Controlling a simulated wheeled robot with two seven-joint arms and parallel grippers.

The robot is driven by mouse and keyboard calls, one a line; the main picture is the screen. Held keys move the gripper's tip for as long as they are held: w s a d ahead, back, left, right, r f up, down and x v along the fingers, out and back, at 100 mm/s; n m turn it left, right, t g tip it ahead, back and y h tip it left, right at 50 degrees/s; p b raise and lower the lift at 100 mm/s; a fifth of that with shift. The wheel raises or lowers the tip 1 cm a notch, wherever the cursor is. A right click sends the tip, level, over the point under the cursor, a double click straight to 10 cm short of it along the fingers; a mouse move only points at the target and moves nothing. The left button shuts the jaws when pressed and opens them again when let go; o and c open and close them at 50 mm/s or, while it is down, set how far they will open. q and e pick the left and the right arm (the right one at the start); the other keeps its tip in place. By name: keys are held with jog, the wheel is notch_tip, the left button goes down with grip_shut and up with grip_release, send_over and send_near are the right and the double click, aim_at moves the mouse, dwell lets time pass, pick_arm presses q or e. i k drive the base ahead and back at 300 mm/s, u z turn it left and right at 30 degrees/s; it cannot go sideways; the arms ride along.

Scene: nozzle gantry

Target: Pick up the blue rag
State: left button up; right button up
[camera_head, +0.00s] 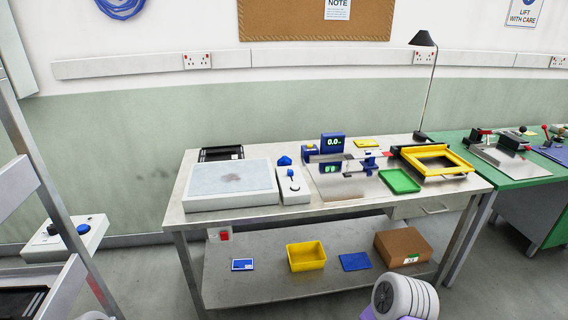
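A flat blue piece that looks like the blue rag (355,261) lies on the lower shelf of the steel workbench, between the yellow bin and the cardboard box. A smaller blue lump (285,161) sits on the bench top beside the grey control box; I cannot tell what it is made of. Neither my left nor my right gripper shows in the head view. Nothing is seen touching the flat blue piece.
The steel bench top (330,207) overhangs the lower shelf (270,285). On the shelf are a yellow bin (306,257), a cardboard box (403,246) and a blue-and-white card (242,264). A grey rack (20,130) stands at the left. A green bench (500,165) is at the right.

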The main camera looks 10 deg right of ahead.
aim_at(285, 161)
jog(key=z, duration=2.05)
jog(key=i, duration=1.75)
jog(key=u, duration=1.45)
